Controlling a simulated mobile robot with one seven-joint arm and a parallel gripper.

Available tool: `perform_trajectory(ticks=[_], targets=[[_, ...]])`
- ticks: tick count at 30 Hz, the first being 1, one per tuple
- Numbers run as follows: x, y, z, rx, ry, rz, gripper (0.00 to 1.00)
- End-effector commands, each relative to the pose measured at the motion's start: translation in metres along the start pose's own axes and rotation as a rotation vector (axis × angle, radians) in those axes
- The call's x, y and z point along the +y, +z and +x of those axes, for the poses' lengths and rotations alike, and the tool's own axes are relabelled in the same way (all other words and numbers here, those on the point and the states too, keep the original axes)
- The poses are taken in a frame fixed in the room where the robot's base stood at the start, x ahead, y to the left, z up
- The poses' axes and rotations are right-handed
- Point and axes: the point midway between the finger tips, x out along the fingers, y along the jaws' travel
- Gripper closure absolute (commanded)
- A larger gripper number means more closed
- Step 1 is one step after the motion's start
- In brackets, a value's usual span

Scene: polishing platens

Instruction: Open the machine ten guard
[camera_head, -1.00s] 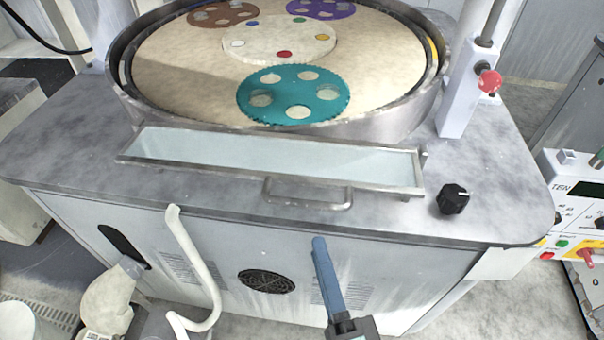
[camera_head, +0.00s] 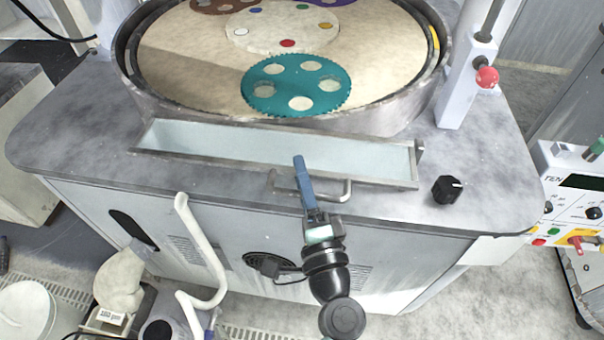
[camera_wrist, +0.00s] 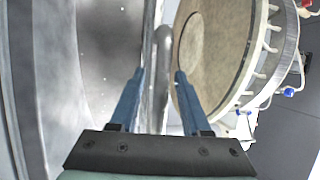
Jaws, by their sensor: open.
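The guard is a long, clear panel in a metal frame (camera_head: 408,178). It lies along the front of the round polishing machine in the head view. A grey bar handle (camera_head: 345,192) sticks out from its front edge. My gripper (camera_head: 299,160) reaches up from below, with its blue fingers crossing the handle in this view. In the wrist view my gripper (camera_wrist: 160,74) is open, with its two blue fingers apart. A grey bar, seemingly the handle (camera_wrist: 161,48), shows between the fingertips. I cannot tell whether either finger touches it.
A platen basin (camera_head: 375,122) with a teal toothed disc (camera_head: 320,75) lies behind the guard. A black knob (camera_head: 447,189) sits on the worktop to the right. A control box labelled TEN (camera_head: 570,200) stands at the right edge. A bent pale pipe (camera_head: 200,245) rises in front of the cabinet.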

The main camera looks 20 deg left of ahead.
Motion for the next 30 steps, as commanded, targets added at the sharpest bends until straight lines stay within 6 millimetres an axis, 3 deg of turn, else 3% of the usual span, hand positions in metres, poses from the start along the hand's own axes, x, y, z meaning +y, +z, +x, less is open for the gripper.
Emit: perform_trajectory(ticks=[3, 11, 30], targets=[[0.0001, 0.0000, -0.0002, 0.000, 0.000, 0.000, 0.55], [-0.0011, -0.0003, -0.0001, 0.000, -0.002, 0.000, 1.00], [-0.0060, -0.0011, 0.0012, 0.000, -0.012, -0.003, 1.00]])
